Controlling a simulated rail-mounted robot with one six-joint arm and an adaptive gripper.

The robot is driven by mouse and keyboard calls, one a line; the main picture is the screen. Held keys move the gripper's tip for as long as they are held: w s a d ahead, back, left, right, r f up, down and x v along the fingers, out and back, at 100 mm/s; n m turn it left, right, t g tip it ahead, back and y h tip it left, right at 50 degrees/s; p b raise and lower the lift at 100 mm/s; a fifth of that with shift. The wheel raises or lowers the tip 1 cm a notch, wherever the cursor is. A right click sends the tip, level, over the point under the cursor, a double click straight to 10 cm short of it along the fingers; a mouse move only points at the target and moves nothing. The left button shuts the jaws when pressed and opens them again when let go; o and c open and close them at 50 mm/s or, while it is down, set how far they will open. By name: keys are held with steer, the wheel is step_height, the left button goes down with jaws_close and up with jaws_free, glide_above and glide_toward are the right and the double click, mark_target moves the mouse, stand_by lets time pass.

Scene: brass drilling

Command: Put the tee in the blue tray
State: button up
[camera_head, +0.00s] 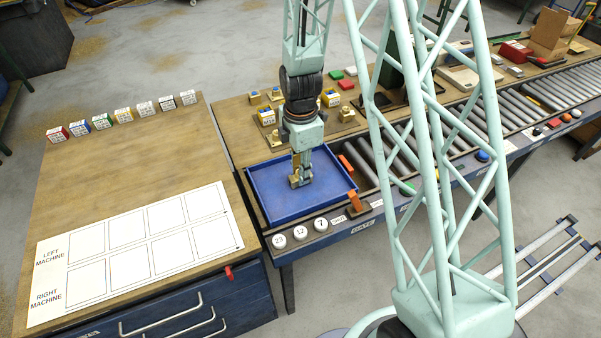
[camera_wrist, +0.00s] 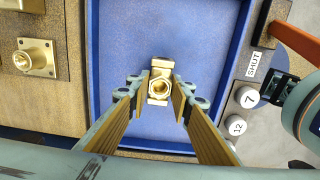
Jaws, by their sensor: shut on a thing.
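The brass tee (camera_wrist: 160,82) is between the fingertips of my gripper (camera_wrist: 161,98) in the wrist view, and the fingers are shut on it. In the head view my gripper (camera_head: 300,178) points down over the blue tray (camera_head: 262,200), with the tee at its tips. The tray's blue floor and walls surround the tee in the wrist view (camera_wrist: 215,30). I cannot tell whether the tee touches the tray floor or hangs just above it.
A roller conveyor (camera_head: 440,130) runs to the right of the tray. An orange gate piece (camera_head: 355,202) and white numbered buttons (camera_head: 300,233) are at the tray's near side. Brass parts on a board (camera_head: 345,130) stand behind. A wooden table (camera_head: 130,170) with labelled cubes lies left.

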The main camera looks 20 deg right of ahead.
steer(key=shift+f, duration=0.1)
steer(key=o, duration=1.2)
steer(key=shift+c, duration=0.2)
step_height(320, 180, up, 12)
steer(key=p, duration=0.1)
steer(key=shift+p, duration=0.3)
steer(key=shift+r, duration=0.2)
stand_by(0.4)
